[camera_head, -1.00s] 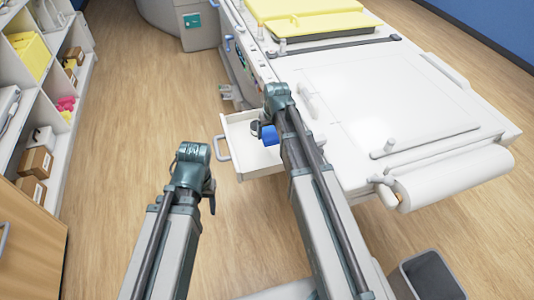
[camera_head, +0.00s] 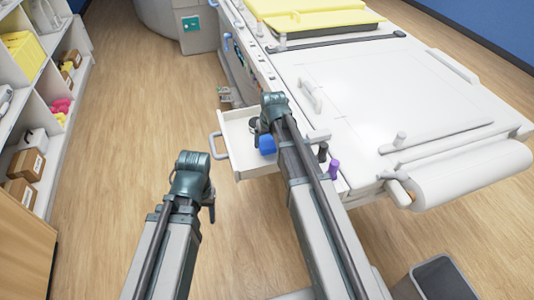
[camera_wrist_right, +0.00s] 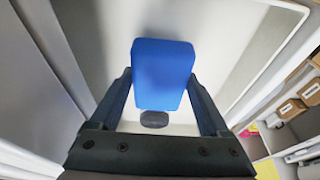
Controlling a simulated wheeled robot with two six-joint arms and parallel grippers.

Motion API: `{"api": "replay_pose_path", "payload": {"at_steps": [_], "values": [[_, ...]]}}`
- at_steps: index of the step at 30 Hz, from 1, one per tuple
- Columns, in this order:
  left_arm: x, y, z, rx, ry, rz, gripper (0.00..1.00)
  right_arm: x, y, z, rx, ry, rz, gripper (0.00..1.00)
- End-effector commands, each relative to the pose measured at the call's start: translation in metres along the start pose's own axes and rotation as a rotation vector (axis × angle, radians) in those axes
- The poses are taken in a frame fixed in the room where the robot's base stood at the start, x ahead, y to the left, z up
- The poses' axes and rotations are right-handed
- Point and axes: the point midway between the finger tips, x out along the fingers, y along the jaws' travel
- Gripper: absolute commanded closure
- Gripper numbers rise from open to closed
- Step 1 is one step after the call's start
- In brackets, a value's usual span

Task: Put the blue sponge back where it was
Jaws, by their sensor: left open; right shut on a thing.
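The blue sponge (camera_head: 267,144) is at my right gripper, over the open white drawer (camera_head: 235,128) in the side of the white table. In the right wrist view the sponge (camera_wrist_right: 163,75) sits between the two fingers of my right gripper (camera_wrist_right: 163,100), which is shut on it. The drawer's floor lies below the sponge, and I cannot tell whether the sponge touches it. A dark round object (camera_wrist_right: 154,119) lies in the drawer just past the sponge. My left gripper (camera_head: 211,208) is open and empty, over the floor to the left of the drawer.
The white table (camera_head: 380,95) fills the right side, with a yellow tray (camera_head: 330,22) at its back. A dark and a purple object (camera_head: 334,168) stand at its near edge. Shelves (camera_head: 40,110) line the left. A grey bin (camera_head: 440,278) stands at lower right. Floor on the left is clear.

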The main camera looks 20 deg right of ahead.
Motion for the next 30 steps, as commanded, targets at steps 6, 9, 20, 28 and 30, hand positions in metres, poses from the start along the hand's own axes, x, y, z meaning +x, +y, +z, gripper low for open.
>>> {"api": "replay_pose_path", "payload": {"at_steps": [6,9,20,28,30], "values": [[0.008,0.001,0.000,0.000,0.000,0.000,0.43,0.007,0.000,0.002,0.000,0.000,0.000,0.65],[0.020,0.002,-0.001,0.000,0.000,0.000,0.43,0.019,0.000,0.005,0.000,0.000,0.000,0.65],[0.036,0.003,-0.002,0.000,0.000,0.000,0.43,0.035,0.000,0.010,0.000,0.000,0.000,0.65],[0.039,0.004,-0.002,0.000,0.000,0.000,0.43,0.038,0.000,0.011,0.000,0.000,0.000,0.15],[0.039,0.004,-0.002,0.000,0.000,0.000,0.43,0.037,0.000,0.011,0.000,0.000,0.000,0.02]]}}
